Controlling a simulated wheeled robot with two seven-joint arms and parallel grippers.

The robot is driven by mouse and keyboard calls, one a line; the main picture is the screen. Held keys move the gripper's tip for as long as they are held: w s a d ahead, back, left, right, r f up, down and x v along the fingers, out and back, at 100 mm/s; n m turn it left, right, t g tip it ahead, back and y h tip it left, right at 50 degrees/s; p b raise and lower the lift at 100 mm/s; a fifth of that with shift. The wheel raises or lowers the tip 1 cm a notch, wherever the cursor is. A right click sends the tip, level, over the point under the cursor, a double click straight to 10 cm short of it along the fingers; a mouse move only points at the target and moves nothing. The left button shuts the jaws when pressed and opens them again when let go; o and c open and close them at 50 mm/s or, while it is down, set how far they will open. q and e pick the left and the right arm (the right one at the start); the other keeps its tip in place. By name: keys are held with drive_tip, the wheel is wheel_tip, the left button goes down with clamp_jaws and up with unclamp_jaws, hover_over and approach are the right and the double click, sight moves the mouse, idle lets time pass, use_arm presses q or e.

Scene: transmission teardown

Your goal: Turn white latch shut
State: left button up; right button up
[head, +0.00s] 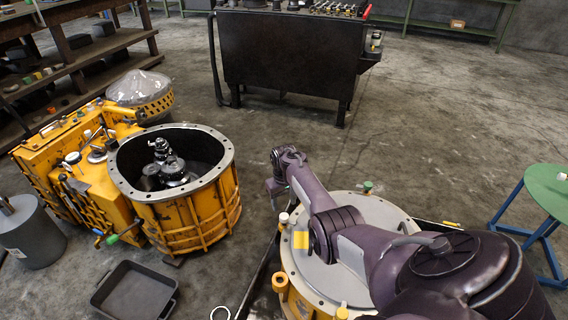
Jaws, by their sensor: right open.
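A whitish latch knob (283,219) stands on the left rim of the yellow housing with the round grey cover (385,213) at the lower right. Whether this latch is turned open or shut is too small to tell. My right arm reaches across the cover from the lower right. My right gripper (274,190) is at the arm's far end, just above and left of the whitish knob in the picture. It is open, its fingers small and partly hidden by the wrist, and no contact with the knob shows. My left gripper is out of view.
A green latch (368,187) and a yellow one (341,312) sit on the same rim. My arm hides much of the cover. A large yellow gearbox casing (190,215) stands left, with a black tray (135,290) before it. A green-topped stand (548,188) is right.

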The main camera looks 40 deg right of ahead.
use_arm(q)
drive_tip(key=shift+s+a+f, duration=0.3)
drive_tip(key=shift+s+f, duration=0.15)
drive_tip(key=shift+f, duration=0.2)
use_arm(e)
drive_tip(key=shift+r, duration=0.65)
